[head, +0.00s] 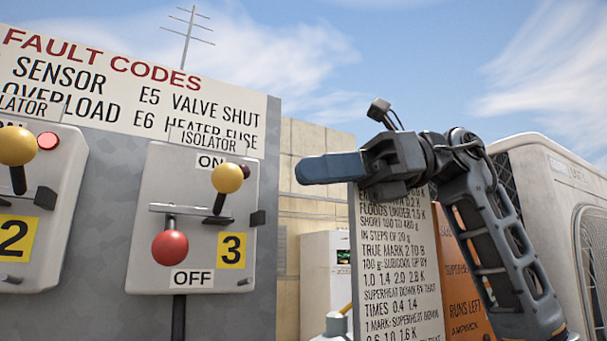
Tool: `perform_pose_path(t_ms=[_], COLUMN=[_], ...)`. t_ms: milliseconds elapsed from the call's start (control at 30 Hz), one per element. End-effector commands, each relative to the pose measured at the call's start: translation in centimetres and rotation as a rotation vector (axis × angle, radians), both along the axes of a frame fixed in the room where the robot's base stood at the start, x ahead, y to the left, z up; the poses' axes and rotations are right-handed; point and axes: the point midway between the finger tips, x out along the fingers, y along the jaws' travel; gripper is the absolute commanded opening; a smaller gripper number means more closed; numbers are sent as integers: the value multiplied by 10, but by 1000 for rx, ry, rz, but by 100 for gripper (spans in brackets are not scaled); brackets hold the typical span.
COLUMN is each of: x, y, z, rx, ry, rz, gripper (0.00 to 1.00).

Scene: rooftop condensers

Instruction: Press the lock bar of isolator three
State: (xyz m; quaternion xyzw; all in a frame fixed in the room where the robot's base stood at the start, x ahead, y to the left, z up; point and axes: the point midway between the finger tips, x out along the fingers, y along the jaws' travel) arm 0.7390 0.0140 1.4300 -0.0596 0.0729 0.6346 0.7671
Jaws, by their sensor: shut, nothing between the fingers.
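Isolator three (160,265) is a pale box left of centre, with a yellow "3" label (231,251). A thin grey bar (178,208) lies across its face; I take it for the lock bar but cannot be sure. A lever with a yellow ball (227,178) stands up by the ON mark. A lever with a red ball (170,247) hangs down by the OFF mark. A small dark round lamp shows partly behind the yellow ball. My gripper (302,170) is shut and empty, pointing left, to the right of the box and apart from it in the picture.
Isolator two (50,215) stands at the left, with a lit red lamp (48,140). A fault codes sign (135,90) is above both boxes. A printed board (400,270) and an orange panel (466,285) are behind my arm. A condenser (575,190) stands at the right.

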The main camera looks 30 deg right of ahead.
Motion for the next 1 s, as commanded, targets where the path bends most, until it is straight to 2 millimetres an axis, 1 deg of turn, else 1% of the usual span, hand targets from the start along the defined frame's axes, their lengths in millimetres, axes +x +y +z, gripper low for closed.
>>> perform_pose_path(t_ms=[33, 200, 300, 433, 600, 1000], x=[-1, -7, -10, -13, -15, -15], y=[-9, -41, -57, -72, -80, -80], z=[1, 7, 10, 13, 15, 15], rx=[-1, 0, -1, 0, -2, -1], ry=[1, 0, 1, 1, 1, 0], rz=[-3, -4, -3, -1, 1, 1], gripper=[0, 0, 0, 0, 0, 0])
